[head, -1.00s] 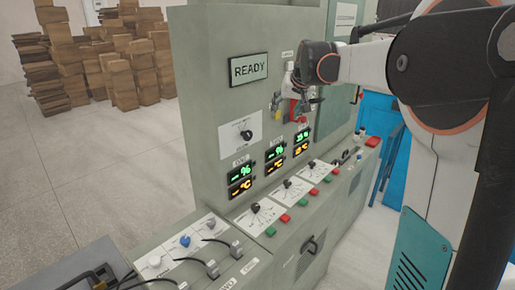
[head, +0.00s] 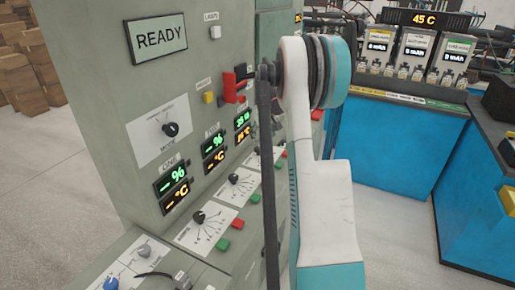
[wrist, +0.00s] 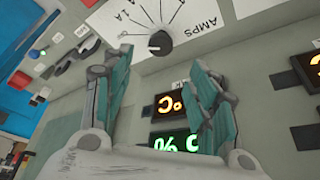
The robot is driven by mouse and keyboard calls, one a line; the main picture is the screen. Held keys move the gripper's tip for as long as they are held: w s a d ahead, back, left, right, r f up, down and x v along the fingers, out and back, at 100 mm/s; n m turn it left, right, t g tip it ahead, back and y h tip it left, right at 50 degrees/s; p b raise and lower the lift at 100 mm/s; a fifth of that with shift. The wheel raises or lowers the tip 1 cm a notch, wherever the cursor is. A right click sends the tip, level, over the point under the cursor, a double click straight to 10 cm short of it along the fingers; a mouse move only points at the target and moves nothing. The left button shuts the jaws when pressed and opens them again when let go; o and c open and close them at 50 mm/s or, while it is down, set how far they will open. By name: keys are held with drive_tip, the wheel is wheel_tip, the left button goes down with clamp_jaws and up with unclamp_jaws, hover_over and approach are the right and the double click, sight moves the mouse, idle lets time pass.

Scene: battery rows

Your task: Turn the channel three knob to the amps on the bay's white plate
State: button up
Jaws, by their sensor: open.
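In the wrist view, a dark round knob (wrist: 160,43) sits on a white plate (wrist: 208,18) printed AMPS and 1A. This appears to be channel three; its pointer setting is too small to read. My gripper (wrist: 161,65) is open and empty. Its two fingers stand apart, with the knob showing beyond and between the tips. In the head view my arm hides the gripper and the channel three knob. The knobs of channel one (head: 199,217) and channel two (head: 235,178) show on their white plates.
Lit % and °C displays (head: 171,181) stand above the knobs. Green button (head: 223,244) and red button (head: 237,224) sit beside the channel one plate. A red lever (head: 231,88) juts from the upright panel. A blue counter (head: 395,140) stands at right.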

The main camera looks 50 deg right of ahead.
sight(258, 148)
drive_tip(key=b+x, duration=0.2)
drive_tip(key=x, duration=0.7)
drive_tip(key=shift+w+f+b, duration=0.2)
drive_tip(key=shift+f+b, duration=0.15)
drive_tip(key=shift+f, duration=0.05)
drive_tip(key=c, duration=1)
